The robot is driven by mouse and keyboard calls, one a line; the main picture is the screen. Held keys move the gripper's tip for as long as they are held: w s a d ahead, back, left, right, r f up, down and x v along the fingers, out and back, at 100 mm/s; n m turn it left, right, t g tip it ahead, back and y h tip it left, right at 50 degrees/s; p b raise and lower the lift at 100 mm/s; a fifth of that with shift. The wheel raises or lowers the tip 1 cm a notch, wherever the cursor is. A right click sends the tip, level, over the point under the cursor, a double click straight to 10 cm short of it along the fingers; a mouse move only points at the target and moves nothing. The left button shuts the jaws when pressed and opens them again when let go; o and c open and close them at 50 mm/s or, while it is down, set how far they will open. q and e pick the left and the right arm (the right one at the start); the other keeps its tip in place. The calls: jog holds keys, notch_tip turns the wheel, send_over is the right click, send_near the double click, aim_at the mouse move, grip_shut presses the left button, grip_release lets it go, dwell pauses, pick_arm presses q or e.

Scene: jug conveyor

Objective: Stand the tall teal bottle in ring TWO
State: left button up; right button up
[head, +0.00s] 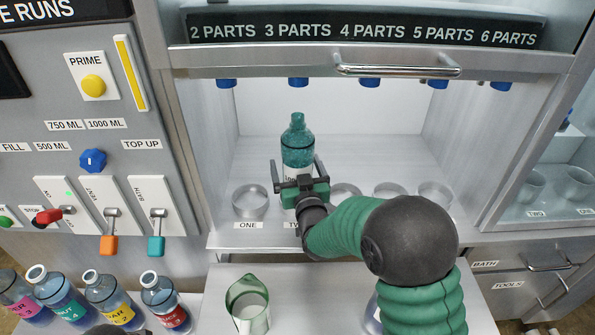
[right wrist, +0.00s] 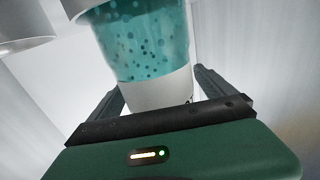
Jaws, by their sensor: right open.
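The tall teal bottle (head: 297,138) stands upright inside the bay, above the partly hidden TWO label (head: 291,225). Ring TWO and the bottle's base are hidden behind my right gripper (head: 299,170), so I cannot tell how the base sits in the ring. The gripper's fingers are open, one on each side of the bottle. In the right wrist view the teal bottle (right wrist: 145,45), with its white label band, shows between and beyond the open fingers (right wrist: 165,95).
Ring ONE (head: 249,201) is empty to the left, and more empty rings (head: 390,191) line the shelf to the right. Blue nozzles (head: 298,82) hang above. A green jug (head: 248,303) and several coloured bottles (head: 110,300) stand in front. A handle bar (head: 398,70) crosses the raised sash.

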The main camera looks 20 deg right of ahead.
jog(key=s+a, duration=0.1)
jog(key=s, duration=1.1)
dwell(0.9)
